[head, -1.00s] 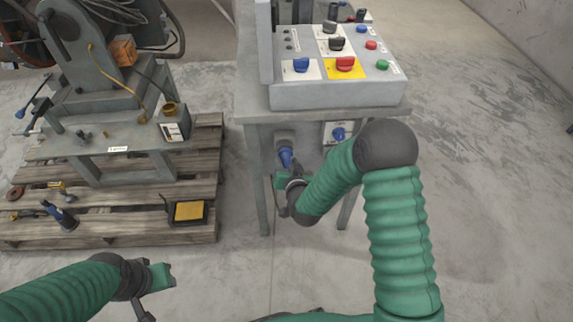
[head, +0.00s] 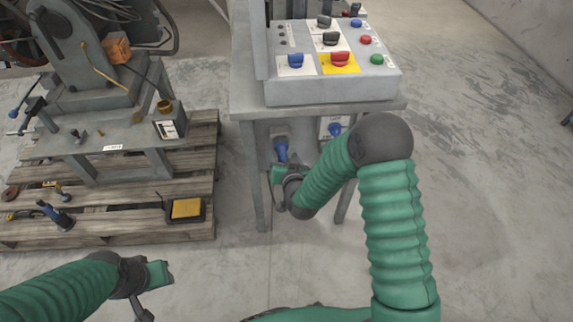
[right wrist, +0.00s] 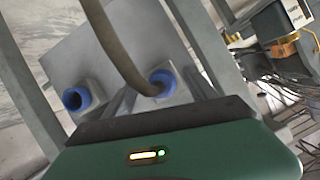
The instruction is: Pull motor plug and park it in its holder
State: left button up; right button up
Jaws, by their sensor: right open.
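The blue motor plug (head: 281,151) sits in a socket on the grey panel under the control box. In the right wrist view the plug (right wrist: 162,82) shows with a brown-grey cable coming out of it. An open blue ring (right wrist: 76,99) to its left there looks like an empty holder; a blue fitting (head: 334,129) right of the plug shows in the head view. My right gripper (head: 278,173) is open just below the plug, with the plug seen beyond its dark fingers. Contact cannot be told. My left gripper (head: 160,274) hangs low at left, away from everything; its jaw state is unclear.
The control box (head: 335,88) with knobs and buttons stands above the panel on a grey table frame with legs. At left a machine stands on a wooden pallet (head: 110,222), with a blue-handled tool (head: 56,214) and a yellow-topped box (head: 186,208). The floor between is clear.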

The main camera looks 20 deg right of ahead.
jog(key=p+v, duration=1)
jog(key=v, duration=0.6)
